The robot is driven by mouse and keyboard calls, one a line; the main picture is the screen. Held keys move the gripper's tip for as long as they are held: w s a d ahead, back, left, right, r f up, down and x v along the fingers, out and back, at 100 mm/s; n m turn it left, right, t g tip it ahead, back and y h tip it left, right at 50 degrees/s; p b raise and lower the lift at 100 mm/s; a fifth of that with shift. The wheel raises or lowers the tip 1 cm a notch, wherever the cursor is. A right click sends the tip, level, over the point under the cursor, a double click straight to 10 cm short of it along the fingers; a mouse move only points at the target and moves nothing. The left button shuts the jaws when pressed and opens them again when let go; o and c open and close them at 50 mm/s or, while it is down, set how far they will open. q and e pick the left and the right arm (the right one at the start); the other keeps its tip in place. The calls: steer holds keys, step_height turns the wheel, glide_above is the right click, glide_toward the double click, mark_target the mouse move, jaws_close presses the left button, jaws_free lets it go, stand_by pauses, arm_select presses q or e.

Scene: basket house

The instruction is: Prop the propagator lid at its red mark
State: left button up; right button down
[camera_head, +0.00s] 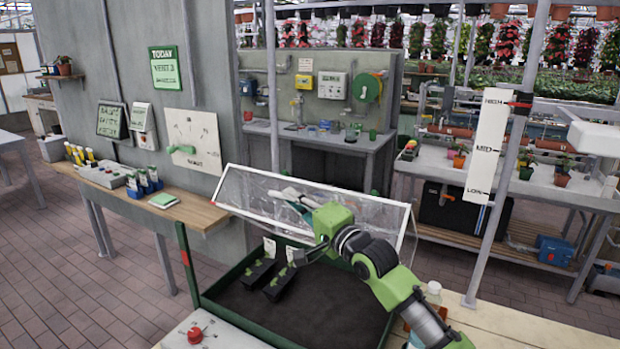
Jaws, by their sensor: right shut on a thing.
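The propagator is a dark green box (207,302) filled with dark soil. Its clear lid (250,190) has a white frame and is raised and tilted above the box. A green post (187,274) stands at the box's left side and has a red mark (184,257) on it. My right gripper (293,197) reaches in from the lower right and overlaps the middle of the lid. It is shut on the lid, though the exact contact is hard to make out. My left gripper is not in view.
A panel with a red button (195,335) is at the front left, and a bottle (433,292) is beside my right arm. A post with a white scale (487,145) stands to the right.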

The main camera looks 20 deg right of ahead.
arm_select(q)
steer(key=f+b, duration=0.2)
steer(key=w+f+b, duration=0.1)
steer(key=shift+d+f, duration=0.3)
arm_select(e)
steer(key=s+a+f+n, duration=0.1)
steer(key=s+a+f, duration=0.2)
steer(key=f, duration=0.3)
steer(key=s+a+f, duration=0.4)
steer(key=a+f, duration=0.1)
steer(key=f, duration=0.1)
steer(key=shift+f+n+y, duration=0.3)
steer(key=shift+f+n, duration=0.1)
steer(key=shift+s, duration=0.1)
steer(key=c, duration=2.4)
jaws_free()
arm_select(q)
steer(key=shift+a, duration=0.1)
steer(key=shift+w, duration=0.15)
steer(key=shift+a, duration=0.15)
arm_select(e)
steer(key=v, duration=1.2)
steer(key=shift+f, duration=0.25)
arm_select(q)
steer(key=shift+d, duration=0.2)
